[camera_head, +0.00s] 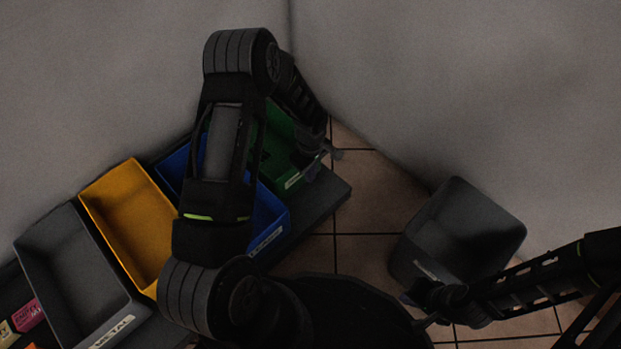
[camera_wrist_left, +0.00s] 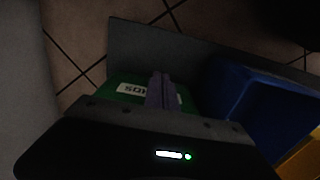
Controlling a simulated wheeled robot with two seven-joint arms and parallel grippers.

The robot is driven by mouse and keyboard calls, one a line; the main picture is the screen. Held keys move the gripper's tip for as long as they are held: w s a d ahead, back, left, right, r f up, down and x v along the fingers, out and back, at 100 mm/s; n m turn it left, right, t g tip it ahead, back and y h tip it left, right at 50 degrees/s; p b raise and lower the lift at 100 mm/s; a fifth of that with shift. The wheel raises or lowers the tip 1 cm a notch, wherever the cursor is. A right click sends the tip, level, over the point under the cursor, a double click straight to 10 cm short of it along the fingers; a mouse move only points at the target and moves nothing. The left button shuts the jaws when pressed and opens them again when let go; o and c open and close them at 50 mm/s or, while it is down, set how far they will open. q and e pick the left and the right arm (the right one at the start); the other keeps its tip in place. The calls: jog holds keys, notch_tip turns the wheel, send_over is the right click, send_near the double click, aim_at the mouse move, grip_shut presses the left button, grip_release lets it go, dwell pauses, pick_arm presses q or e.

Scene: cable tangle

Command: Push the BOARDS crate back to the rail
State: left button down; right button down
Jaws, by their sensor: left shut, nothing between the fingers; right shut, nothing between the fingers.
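The green BOARDS crate (camera_head: 283,150) stands at the far right end of the row on the dark bench, partly hidden behind my left arm. Its white label (camera_head: 292,181) faces front; part of the lettering shows upside down in the left wrist view (camera_wrist_left: 133,89). My left gripper (camera_head: 331,153) is shut and empty at the crate's right side in the head view. In the left wrist view its fingers (camera_wrist_left: 160,90) overlap the label end; I cannot tell whether they touch. My right gripper (camera_head: 424,308) is shut and empty at the lower right. I cannot make out the rail.
A blue crate (camera_head: 271,220) stands beside the green one, then a yellow crate (camera_head: 105,191) and a grey METAL crate (camera_head: 60,222). The bench edge (camera_head: 333,193) is bare at the right. A dark bin (camera_head: 480,205) stands on the tiled floor near my right gripper.

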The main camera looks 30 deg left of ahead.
pick_arm(q)
notch_tip(320, 180, up, 3)
jog(key=shift+r+p, duration=0.2)
jog(key=shift+p, duration=0.15)
pick_arm(e)
jog(key=shift+s+r, duration=0.15)
jog(key=shift+r, duration=0.55)
